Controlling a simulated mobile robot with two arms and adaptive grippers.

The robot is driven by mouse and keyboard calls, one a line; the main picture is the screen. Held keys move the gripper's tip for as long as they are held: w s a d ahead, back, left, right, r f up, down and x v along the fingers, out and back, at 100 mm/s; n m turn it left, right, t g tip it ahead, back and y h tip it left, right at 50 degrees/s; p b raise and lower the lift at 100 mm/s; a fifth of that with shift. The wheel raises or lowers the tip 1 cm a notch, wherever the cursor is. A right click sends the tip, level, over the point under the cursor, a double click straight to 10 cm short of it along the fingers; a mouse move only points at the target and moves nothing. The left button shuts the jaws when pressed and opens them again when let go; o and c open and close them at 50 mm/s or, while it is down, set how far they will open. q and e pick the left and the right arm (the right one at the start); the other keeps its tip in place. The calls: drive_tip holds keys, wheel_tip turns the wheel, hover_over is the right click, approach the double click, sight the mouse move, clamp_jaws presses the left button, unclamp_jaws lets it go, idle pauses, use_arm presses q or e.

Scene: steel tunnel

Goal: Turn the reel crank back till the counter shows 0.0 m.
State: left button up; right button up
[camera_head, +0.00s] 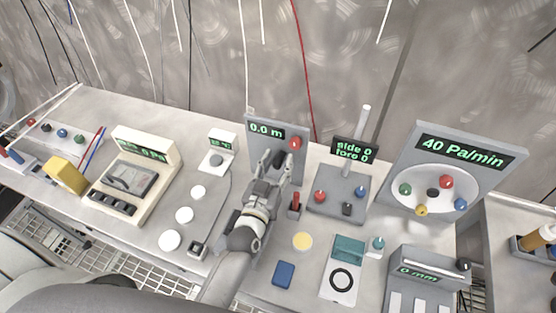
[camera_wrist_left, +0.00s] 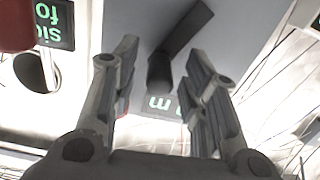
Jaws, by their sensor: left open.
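The grey reel panel (camera_head: 258,148) stands upright at the back of the bench, and its green counter (camera_head: 266,129) reads 0.0 m. The dark crank (camera_head: 279,158) is on the panel's front, partly hidden by my left gripper (camera_head: 275,167). In the left wrist view the crank (camera_wrist_left: 188,35) shows as a dark bar with a round handle end, which appears between the spread fingers of my left gripper (camera_wrist_left: 163,85). A gap shows on both sides of the handle. The counter (camera_wrist_left: 160,102) is partly covered there. My right gripper is in neither view.
A red knob (camera_head: 295,142) sits beside the counter. Right of the panel are a red lever (camera_head: 295,201) and a grey box with coloured knobs (camera_head: 338,203). A cream gauge unit (camera_head: 128,185) stands left. Wires hang behind.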

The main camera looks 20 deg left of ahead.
use_arm(q)
drive_tip(key=shift+w, duration=0.35)
drive_tip(key=shift+c, duration=2)
clamp_jaws()
drive_tip(key=shift+a+r+n+p, duration=0.25)
drive_tip(key=shift+a+n+p, duration=0.15)
drive_tip(key=shift+n, duration=0.4)
drive_tip(key=shift+a+n, duration=0.6)
drive_tip(key=shift+n, duration=0.7)
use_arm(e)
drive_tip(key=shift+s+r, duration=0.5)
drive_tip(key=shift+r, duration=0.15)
